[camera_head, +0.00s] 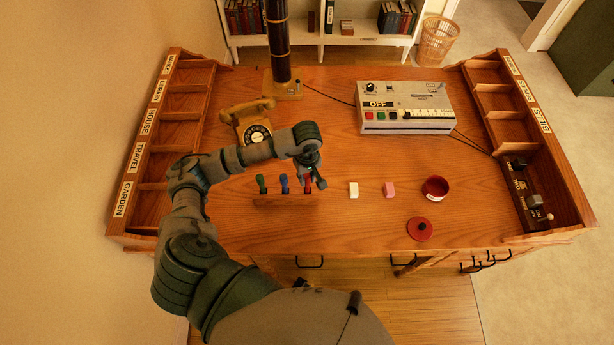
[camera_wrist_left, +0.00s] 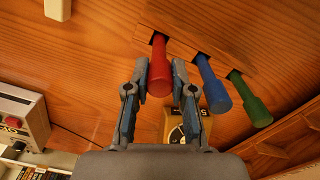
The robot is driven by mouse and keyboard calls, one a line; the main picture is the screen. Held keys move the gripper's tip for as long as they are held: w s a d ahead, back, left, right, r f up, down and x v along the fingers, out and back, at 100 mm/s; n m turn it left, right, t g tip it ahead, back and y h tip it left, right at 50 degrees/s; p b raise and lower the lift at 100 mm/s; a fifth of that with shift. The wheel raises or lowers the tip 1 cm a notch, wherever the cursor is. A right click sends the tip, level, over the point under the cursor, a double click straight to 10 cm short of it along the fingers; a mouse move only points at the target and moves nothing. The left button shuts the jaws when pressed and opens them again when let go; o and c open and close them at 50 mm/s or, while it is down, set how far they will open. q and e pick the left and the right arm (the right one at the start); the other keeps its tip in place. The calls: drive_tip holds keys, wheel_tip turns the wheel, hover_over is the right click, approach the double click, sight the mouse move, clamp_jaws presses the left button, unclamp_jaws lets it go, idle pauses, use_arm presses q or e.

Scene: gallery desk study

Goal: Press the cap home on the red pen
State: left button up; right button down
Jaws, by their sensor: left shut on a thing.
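The red pen (camera_head: 307,182) stands in a dark slot of a wooden pen strip (camera_head: 285,198), at the right end of the row. In the left wrist view the red pen (camera_wrist_left: 159,68) has a wide near end and a narrower lower part. I cannot make out a seam between cap and pen. My left gripper (camera_wrist_left: 159,80) is shut on the wide red end, one finger on each side. In the head view the left gripper (camera_head: 313,180) partly covers the pen. My right gripper is not in view.
A blue pen (camera_head: 284,184) and a green pen (camera_head: 262,184) stand beside the red one. A yellow telephone (camera_head: 249,121) is behind. A white block (camera_head: 353,190), a pink block (camera_head: 390,189), a red bowl (camera_head: 435,188) and a red lid (camera_head: 420,229) lie to the right.

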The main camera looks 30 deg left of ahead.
use_arm(q)
drive_tip(key=o, duration=1.3)
drive_tip(key=shift+r, duration=0.1)
drive_tip(key=shift+r+p, duration=1.7)
drive_tip(key=shift+r, duration=1.7)
clamp_jaws()
drive_tip(key=shift+f, duration=0.15)
